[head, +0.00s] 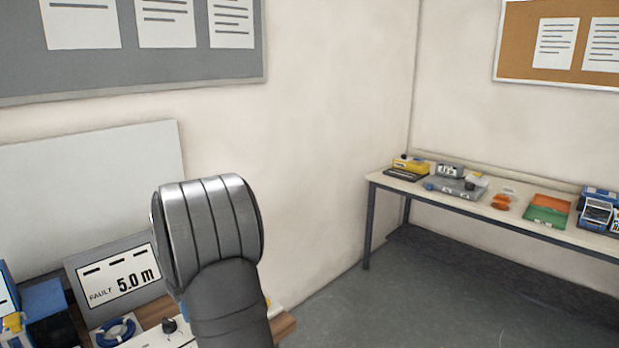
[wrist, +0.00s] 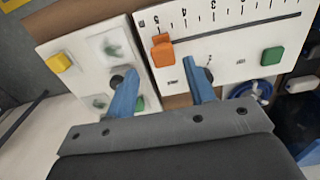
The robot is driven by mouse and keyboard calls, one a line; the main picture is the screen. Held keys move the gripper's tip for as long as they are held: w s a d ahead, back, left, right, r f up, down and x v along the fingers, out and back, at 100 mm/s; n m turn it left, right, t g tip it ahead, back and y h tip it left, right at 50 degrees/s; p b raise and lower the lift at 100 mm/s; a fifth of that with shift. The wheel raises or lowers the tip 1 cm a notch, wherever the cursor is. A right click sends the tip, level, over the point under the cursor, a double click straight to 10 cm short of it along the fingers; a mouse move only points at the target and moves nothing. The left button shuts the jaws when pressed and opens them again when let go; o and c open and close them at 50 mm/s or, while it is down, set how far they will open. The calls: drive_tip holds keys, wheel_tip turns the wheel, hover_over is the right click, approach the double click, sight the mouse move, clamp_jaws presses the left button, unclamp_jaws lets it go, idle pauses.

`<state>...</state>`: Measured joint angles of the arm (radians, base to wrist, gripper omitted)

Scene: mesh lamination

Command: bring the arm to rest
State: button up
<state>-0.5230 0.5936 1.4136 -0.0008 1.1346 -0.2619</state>
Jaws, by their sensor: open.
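My gripper (wrist: 160,82) shows in the wrist view, its two blue fingers apart with nothing held between them. The fingertips are over or in front of two white panels; I cannot tell how close they are. The slider panel (wrist: 225,75) has a numbered scale, an orange slider (wrist: 162,50) near its left end and a green button (wrist: 272,56). The other panel (wrist: 85,45) has a yellow button (wrist: 59,62) and a dark knob partly behind the left finger. In the head view my arm rises in front of the bench, and the gripper is not visible.
A sign (head: 118,283) reading "FAULT 5.0 m" stands on the wooden bench, with a blue ring-shaped object (head: 117,331) in front. A far table (head: 395,184) along the right wall holds tools and boxes. The floor (head: 380,300) between is clear.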

wheel_tip(320, 180, down, 6)
drive_tip(key=shift+r, duration=0.25)
drive_tip(key=shift+a, duration=0.1)
drive_tip(key=shift+c, duration=0.4)
idle(3.9)
